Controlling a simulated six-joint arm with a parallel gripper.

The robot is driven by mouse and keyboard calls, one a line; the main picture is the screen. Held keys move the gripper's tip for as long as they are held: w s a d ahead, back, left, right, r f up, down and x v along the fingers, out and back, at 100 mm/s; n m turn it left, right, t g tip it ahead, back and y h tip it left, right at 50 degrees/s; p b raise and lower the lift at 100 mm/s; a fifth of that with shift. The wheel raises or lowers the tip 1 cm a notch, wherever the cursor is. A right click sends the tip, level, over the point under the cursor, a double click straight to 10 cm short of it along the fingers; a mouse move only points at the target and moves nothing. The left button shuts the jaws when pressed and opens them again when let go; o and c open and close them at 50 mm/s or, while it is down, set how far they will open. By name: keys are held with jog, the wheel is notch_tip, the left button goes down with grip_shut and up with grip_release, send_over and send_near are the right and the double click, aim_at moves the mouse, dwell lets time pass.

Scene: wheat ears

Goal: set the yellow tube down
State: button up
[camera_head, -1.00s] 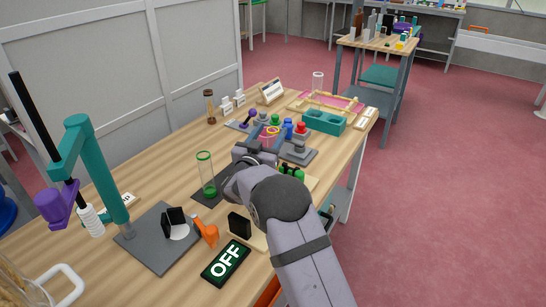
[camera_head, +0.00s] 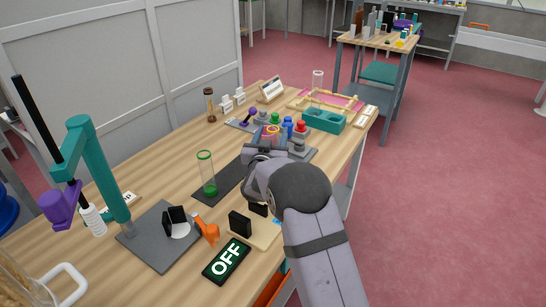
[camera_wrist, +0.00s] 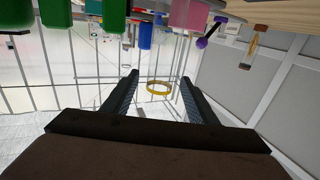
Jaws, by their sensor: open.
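The yellow tube (camera_head: 272,129) is see-through with a yellow rim. In the head view its rim shows just beyond my gripper (camera_head: 265,148), and its lower part is hidden, so I cannot tell what its base rests on. In the wrist view the yellow rim (camera_wrist: 158,94) lies between the two dark fingers. My gripper is open, with a gap on each side of the rim. A clear tube with a green base (camera_head: 207,172) stands upright on the dark mat (camera_head: 234,178), to the left of my gripper.
A teal block with holes (camera_head: 323,119) and several coloured knobs stand beyond my gripper. A purple-handled lever (camera_head: 247,116) is at their left. Nearer are a black OFF sign (camera_head: 227,262), an orange piece (camera_head: 208,229) and a teal stand (camera_head: 97,165). Bare wood lies left of the mat.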

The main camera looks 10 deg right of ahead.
aim_at(274, 127)
jog(key=shift+p+x, duration=0.6)
jog(key=shift+x, duration=1.95)
grip_shut()
jog(key=shift+r, duration=0.2)
